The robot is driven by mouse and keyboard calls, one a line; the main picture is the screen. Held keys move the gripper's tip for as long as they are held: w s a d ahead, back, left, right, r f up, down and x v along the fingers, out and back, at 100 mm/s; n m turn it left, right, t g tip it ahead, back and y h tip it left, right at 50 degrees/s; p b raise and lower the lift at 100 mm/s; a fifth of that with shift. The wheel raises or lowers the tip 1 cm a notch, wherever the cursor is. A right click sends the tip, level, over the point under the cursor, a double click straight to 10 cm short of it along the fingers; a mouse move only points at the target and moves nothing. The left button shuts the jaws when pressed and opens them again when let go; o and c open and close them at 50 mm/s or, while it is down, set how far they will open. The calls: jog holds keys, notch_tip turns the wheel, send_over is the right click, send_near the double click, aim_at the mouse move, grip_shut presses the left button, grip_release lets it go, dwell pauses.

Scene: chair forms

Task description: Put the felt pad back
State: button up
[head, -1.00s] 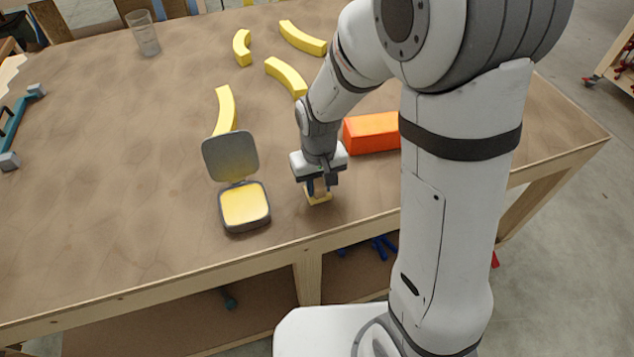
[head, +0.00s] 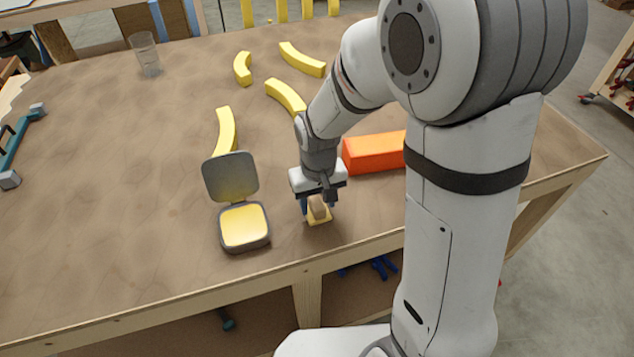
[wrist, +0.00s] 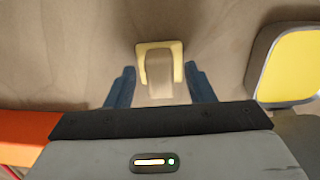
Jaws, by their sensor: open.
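A small yellow pad with a tan block on it (head: 319,215) lies on the table near the front edge; I cannot tell for sure that this is the felt pad. It also shows in the wrist view (wrist: 160,70). My gripper (head: 318,208) is open above it, pointing down. In the wrist view, its blue fingers (wrist: 160,78) stand apart on either side, with gaps to the pad. A grey hinged case (head: 230,176) stands open just left of my gripper, lid upright, with a yellow square surface (head: 243,226) in its base.
An orange block (head: 373,153) lies to the right, behind my gripper. Several curved yellow pieces (head: 286,96) lie farther back, and a clear glass (head: 145,54) stands at the back left.

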aim_at(318, 204)
notch_tip(318, 204, up, 11)
jog(key=s+d+r+m+t, duration=0.3)
jog(key=s+d+r, duration=0.1)
jog(key=s+d, duration=0.8)
jog(key=shift+s, duration=0.15)
jog(key=shift+d+r, duration=0.1)
jog(key=shift+c, duration=0.4)
